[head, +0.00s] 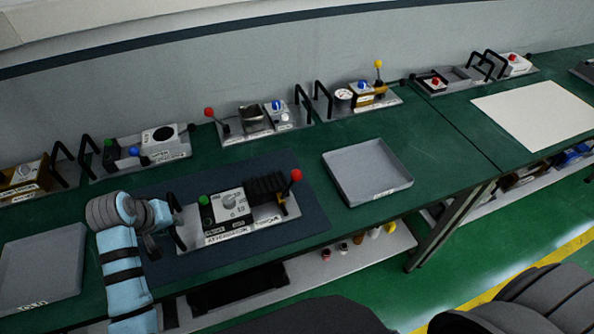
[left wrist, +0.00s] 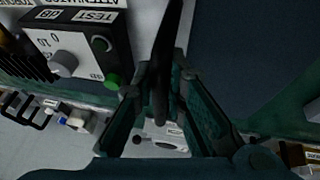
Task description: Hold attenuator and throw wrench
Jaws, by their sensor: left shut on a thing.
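The attenuator (head: 228,210) is a light box with a dial and a green button, on a metal plate marked ATTENUATOR. It rests on the dark mat in the head view. A lever with a red knob (head: 296,176) stands upright at its right end, beside a black finned block. My left gripper (head: 168,226) is at the plate's left end, shut on its black handle. In the left wrist view the handle (left wrist: 163,65) passes between the fingers, and the dial box (left wrist: 75,45) is upper left. No separate wrench can be made out. My right gripper is out of view.
An empty grey tray (head: 367,172) lies right of the mat (head: 270,165), another tray (head: 40,270) at the left front. Several other modules with handles and levers line the back of the green bench. A white sheet (head: 540,115) lies far right.

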